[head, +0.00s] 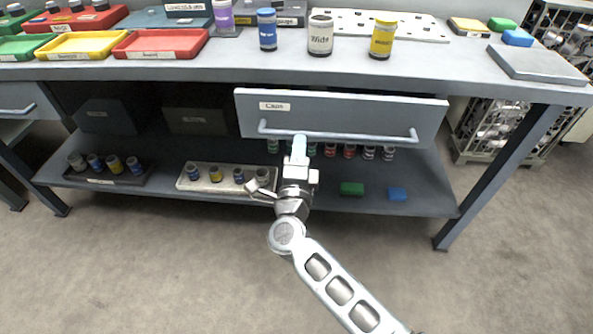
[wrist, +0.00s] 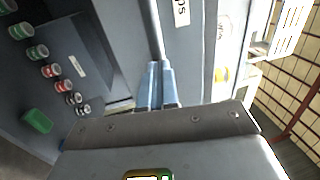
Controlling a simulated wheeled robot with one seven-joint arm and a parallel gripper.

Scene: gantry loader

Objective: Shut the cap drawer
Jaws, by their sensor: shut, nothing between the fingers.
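The cap drawer (head: 350,112) is a grey front with a "Caps" label under the bench top. Its top edge lies close below the bench edge; I cannot tell how far it stands out. Its bar handle (head: 350,135) runs along the lower front, and also shows in the wrist view (wrist: 155,30). My gripper (head: 299,142) is shut and empty, its fingertips at the handle's left part. In the wrist view the two fingertips (wrist: 161,66) lie together at the bar beside the drawer front (wrist: 185,50). I cannot tell whether they touch it.
The bench top (head: 215,73) carries trays, a purple jar (head: 223,17), a blue jar (head: 267,30), a white jar (head: 320,36) and a yellow jar (head: 382,40). The lower shelf (head: 430,200) holds small jars, a green block (head: 352,188) and a blue block (head: 397,194). The floor in front is clear.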

